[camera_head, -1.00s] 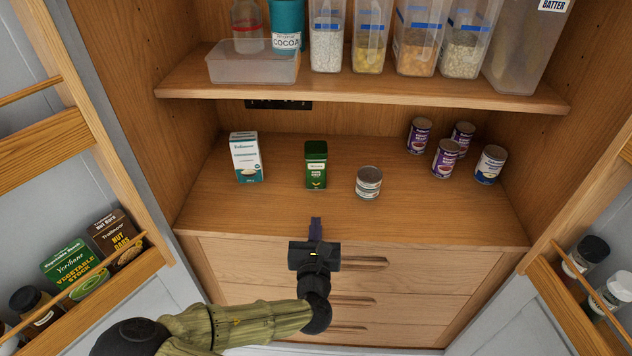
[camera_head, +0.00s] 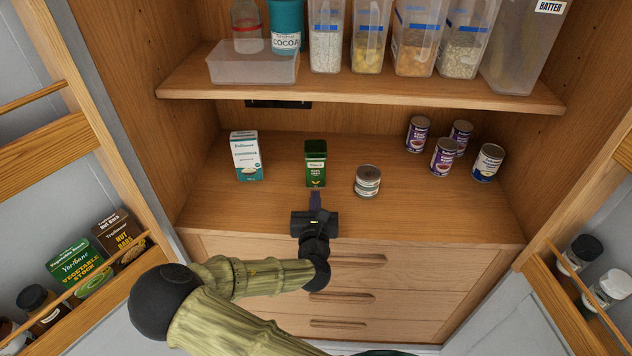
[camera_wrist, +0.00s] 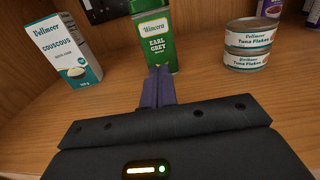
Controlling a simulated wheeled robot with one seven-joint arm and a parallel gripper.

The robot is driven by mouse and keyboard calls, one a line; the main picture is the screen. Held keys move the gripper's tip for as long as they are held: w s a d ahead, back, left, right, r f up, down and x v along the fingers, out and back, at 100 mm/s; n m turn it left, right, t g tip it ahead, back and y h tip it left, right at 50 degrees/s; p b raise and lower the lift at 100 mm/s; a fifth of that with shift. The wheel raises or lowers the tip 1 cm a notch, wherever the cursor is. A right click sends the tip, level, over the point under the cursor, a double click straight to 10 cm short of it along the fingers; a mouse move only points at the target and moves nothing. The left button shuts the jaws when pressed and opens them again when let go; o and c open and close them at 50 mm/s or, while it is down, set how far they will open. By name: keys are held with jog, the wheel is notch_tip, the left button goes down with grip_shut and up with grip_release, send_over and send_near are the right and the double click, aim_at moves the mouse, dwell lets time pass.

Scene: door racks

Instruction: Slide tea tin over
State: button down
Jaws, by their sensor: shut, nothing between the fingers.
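The tea tin (camera_head: 316,164) is a green, upright tin on the cupboard's lower wooden shelf. In the wrist view the tin (camera_wrist: 155,40) reads Earl Grey and stands straight ahead of the fingers. My gripper (camera_head: 315,196) is shut and empty, over the shelf's front part. In the wrist view its purple fingertips (camera_wrist: 158,70) reach the tin's lower front face in the picture. I cannot tell whether they touch it.
A couscous box (camera_head: 246,156) stands left of the tin, and stacked tuna cans (camera_head: 367,182) stand close on its right. Several cans (camera_head: 445,157) are further right. An upper shelf (camera_head: 350,91) with containers overhangs the back. Open shelf lies between box and tin.

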aim_at(316, 176)
jog(key=w+p, duration=0.1)
jog(key=w, duration=0.4)
jog(key=shift+w, duration=0.45)
jog(key=shift+w, duration=0.1)
